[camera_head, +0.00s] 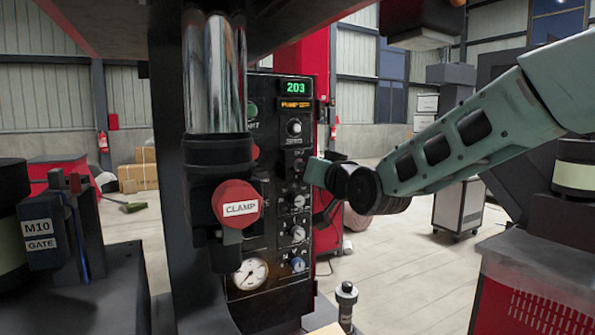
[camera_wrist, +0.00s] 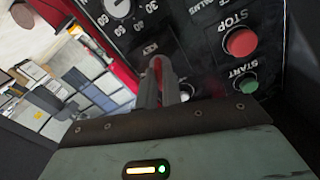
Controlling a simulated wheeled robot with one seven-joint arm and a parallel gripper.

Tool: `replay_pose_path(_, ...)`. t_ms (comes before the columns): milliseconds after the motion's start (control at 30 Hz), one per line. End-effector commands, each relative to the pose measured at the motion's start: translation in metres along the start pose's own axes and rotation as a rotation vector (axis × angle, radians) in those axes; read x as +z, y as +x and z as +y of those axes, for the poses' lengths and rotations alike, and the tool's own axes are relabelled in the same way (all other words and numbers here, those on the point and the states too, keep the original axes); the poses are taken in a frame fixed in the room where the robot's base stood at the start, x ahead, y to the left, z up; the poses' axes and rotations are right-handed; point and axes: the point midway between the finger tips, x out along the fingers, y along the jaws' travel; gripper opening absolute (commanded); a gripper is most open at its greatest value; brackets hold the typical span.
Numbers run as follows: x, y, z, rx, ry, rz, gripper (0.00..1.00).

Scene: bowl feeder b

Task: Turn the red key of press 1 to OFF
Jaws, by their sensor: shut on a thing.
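The black control panel (camera_head: 268,215) of the press stands in the middle of the head view, with a green 203 display and an orange text line at its top. My gripper (camera_head: 307,168) reaches it from the right. In the wrist view my gripper (camera_wrist: 164,88) is shut on the red key (camera_wrist: 156,64), of which only a small red part shows between the fingers. The fingers hide most of the key and its markings, so I cannot tell which position it points to. In the head view the key is hidden.
A red STOP button (camera_wrist: 241,42) and a green START button (camera_wrist: 245,84) sit beside the fingers. A dial (camera_wrist: 118,8) is above. A red CLAMP knob (camera_head: 237,203) and a chrome column (camera_head: 214,75) stand in front of the panel's left.

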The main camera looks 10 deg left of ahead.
Motion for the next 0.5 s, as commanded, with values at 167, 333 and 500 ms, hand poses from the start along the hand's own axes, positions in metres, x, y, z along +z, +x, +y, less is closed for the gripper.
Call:
replay_pose_path(167, 0.0014, -0.0001, 0.0005, 0.001, -0.063, -0.002, 0.0)
replay_pose_path(333, 0.0008, -0.0001, 0.0005, 0.001, -0.066, -0.002, 0.0)
replay_pose_path(500, 0.0013, -0.0001, 0.0006, 0.001, -0.074, -0.002, 0.0)
